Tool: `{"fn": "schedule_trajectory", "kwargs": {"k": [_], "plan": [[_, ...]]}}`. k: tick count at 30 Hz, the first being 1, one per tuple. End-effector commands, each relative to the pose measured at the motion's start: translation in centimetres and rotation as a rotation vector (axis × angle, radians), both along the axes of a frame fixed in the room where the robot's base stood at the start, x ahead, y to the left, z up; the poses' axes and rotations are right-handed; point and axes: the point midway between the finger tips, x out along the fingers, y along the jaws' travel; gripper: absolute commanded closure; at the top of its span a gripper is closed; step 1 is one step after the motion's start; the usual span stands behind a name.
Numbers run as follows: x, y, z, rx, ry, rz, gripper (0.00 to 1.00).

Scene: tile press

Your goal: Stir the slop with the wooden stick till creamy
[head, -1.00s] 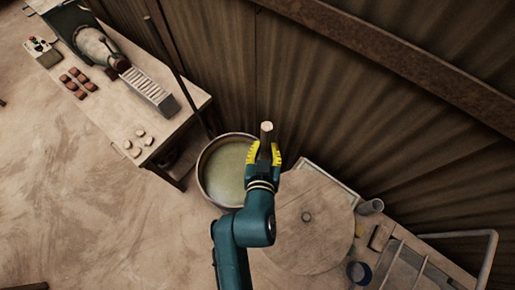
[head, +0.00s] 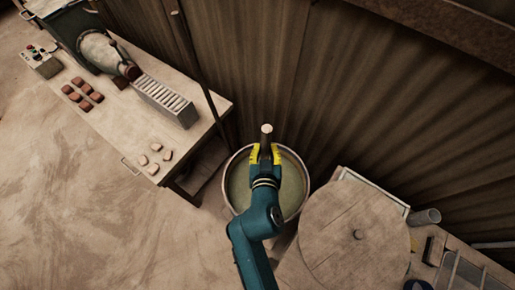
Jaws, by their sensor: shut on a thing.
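My gripper (head: 266,154) has yellow fingers and is shut on the wooden stick (head: 267,130). Only the stick's pale top end and a short dark length show above the fingers. The round metal tub (head: 228,188) holds greenish slop (head: 292,183). My gripper and the stick are over the tub as seen from above. The stick's lower end is hidden by my gripper and arm, so I cannot tell whether it is in the slop.
A table (head: 130,135) at the left carries a machine (head: 100,52), a ridged block (head: 166,101), red pieces (head: 82,90) and pale pieces (head: 155,147). A round wooden disc (head: 340,220) lies right of the tub. A corrugated wall (head: 290,60) stands behind.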

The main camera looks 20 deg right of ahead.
Motion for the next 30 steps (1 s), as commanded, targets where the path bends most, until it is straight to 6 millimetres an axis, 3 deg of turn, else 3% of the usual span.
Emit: {"fn": "schedule_trajectory", "kwargs": {"k": [30], "plan": [[0.0,0.1,-13.6,0.0,-0.002,0.002,1.0]]}}
